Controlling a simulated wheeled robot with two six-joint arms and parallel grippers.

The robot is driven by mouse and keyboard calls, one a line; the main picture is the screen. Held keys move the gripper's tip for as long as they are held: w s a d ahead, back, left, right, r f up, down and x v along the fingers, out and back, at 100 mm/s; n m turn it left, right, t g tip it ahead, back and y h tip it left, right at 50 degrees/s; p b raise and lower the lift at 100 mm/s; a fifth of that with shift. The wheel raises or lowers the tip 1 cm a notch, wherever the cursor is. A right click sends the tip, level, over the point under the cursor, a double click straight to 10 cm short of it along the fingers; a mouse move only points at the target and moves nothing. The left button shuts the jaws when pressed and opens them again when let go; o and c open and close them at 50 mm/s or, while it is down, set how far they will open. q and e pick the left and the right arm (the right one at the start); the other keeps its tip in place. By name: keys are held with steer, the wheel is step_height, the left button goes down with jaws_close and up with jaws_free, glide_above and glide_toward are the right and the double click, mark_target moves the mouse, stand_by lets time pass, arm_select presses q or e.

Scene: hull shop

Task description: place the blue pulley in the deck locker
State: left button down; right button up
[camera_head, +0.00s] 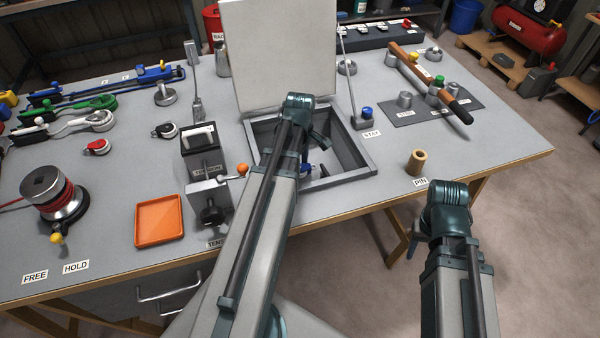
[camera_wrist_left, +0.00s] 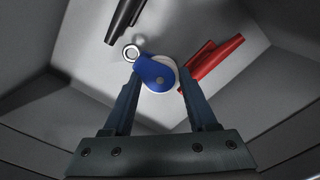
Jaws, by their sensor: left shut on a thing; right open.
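The blue pulley (camera_wrist_left: 155,73), with a pale wheel and a metal eye, is between the fingertips of my left gripper (camera_wrist_left: 160,88) in the left wrist view. The gripper is shut on it, inside the grey walls of the deck locker. In the head view the deck locker (camera_head: 357,168) is an open grey box set in the bench, its pale lid (camera_head: 280,50) raised. My left arm reaches into it and hides much of the opening; a bit of blue shows inside. My right gripper (camera_head: 416,242) is open, low beyond the bench's front edge, and mostly hidden by its wrist.
A red item (camera_wrist_left: 212,60) and a black item (camera_wrist_left: 125,20) lie inside the locker near the pulley. A tensioner block (camera_head: 203,160) and an orange tray (camera_head: 160,220) stand left of the locker. A brass pin (camera_head: 416,161) stands to its right. A lid stay rises at the right.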

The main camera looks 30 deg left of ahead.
arm_select(q)
steer(key=shift+f+b, duration=0.6)
steer(key=shift+f, duration=0.5)
arm_select(e)
steer(key=shift+f, duration=1.1)
arm_select(q)
steer(key=shift+f, duration=0.1)
arm_select(e)
steer(key=shift+f, duration=0.1)
arm_select(q)
steer(key=shift+f, duration=0.15)
steer(key=shift+c, duration=2.4)
jaws_free()
steer(key=shift+r, duration=0.2)
step_height(320, 180, up, 12)
steer(key=p, duration=1.2)
arm_select(e)
step_height(320, 180, up, 12)
